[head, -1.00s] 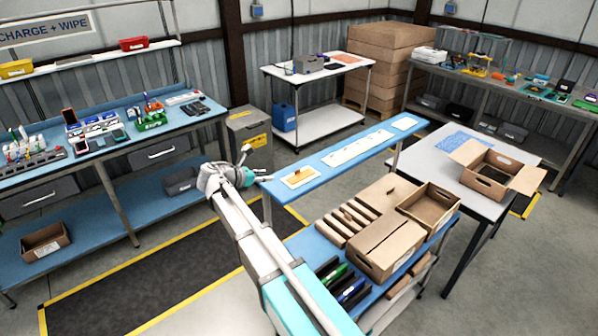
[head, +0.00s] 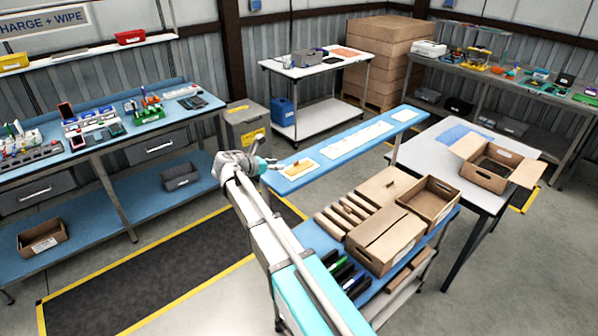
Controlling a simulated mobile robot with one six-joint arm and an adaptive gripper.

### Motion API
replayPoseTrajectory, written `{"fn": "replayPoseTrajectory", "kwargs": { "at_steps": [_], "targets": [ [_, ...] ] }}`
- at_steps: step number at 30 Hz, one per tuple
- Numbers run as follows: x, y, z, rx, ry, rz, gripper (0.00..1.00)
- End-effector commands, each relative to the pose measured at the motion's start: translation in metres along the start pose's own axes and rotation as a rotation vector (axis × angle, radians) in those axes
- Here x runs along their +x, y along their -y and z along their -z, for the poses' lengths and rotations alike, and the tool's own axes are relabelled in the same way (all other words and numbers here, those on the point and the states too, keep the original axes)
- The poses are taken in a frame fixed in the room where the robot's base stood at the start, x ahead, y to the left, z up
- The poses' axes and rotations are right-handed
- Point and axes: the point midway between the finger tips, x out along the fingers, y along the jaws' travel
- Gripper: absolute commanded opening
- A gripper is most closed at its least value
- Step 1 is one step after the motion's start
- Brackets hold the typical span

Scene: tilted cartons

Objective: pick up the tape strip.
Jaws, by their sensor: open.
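A narrow blue shelf (head: 330,150) runs above the cart. On its near left end lies a yellowish pad (head: 299,168) with a small tan strip on it, which looks like the tape strip but is too small to be sure. Longer white sheets (head: 357,143) lie further along the shelf. My gripper (head: 279,165), with teal parts, is open at the left end of the shelf, just left of the yellowish pad. Its fingers are small in the view, and I see nothing held between them. I cannot tell its height above the shelf.
Below the shelf, a blue cart holds a closed carton (head: 384,242), an open carton (head: 428,203) and several tan blocks. A grey table (head: 520,170) with an open-flapped box (head: 484,168) stands right. A blue workbench (head: 150,125) stands left.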

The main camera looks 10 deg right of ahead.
Motion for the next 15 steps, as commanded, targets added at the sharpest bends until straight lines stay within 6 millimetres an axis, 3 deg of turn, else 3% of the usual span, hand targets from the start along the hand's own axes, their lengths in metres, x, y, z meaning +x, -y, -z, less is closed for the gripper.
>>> {"fn": "replayPoseTrajectory", "kwargs": {
  "at_steps": [6,15],
  "targets": [
    [0.024,-0.001,0.002,0.0,0.0,0.0,0.45],
    [0.029,-0.001,0.0,0.0,0.0,-0.002,0.45]
  ]
}}
